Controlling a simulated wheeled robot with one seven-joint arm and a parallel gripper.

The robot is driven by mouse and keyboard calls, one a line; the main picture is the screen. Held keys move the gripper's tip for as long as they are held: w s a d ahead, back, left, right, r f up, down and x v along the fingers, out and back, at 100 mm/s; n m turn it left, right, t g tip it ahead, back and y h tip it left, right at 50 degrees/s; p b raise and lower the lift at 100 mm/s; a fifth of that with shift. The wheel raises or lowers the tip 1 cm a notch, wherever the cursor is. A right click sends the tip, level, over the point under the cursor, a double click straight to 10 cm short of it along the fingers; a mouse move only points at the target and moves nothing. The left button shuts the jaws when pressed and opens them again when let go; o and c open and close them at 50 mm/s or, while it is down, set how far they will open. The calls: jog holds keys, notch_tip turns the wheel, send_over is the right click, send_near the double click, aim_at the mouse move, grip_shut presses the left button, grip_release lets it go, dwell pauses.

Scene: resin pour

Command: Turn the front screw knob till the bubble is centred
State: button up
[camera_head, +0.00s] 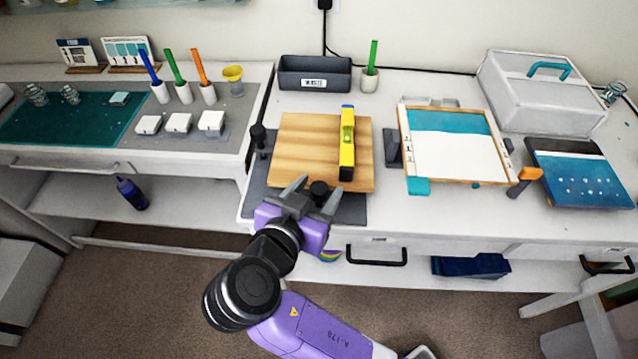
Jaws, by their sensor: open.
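A wooden board (302,152) lies on a dark base plate (347,207) on the white table. A yellow spirit level (347,160) with a green vial (347,135) lies on the board's right part, running front to back. The bubble is too small to make out. The black front screw knob (319,189) stands at the board's front edge. My gripper (314,190) is open, with its two grey fingers at either side of the front knob; I cannot tell whether they touch it. Another black knob (258,135) stands at the board's left.
A dark grey bin (314,74) and a cup with a green stick (370,80) stand behind the board. A wood-framed screen (459,158) lies to the right, beside a grey toolbox (530,105). White blocks (178,124) sit on the left table. Drawer handles (376,258) project below the table's front edge.

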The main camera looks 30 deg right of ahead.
jog(key=shift+w+d+f, duration=0.25)
jog(key=shift+w+d, duration=0.05)
jog(key=shift+d, duration=0.15)
grip_shut()
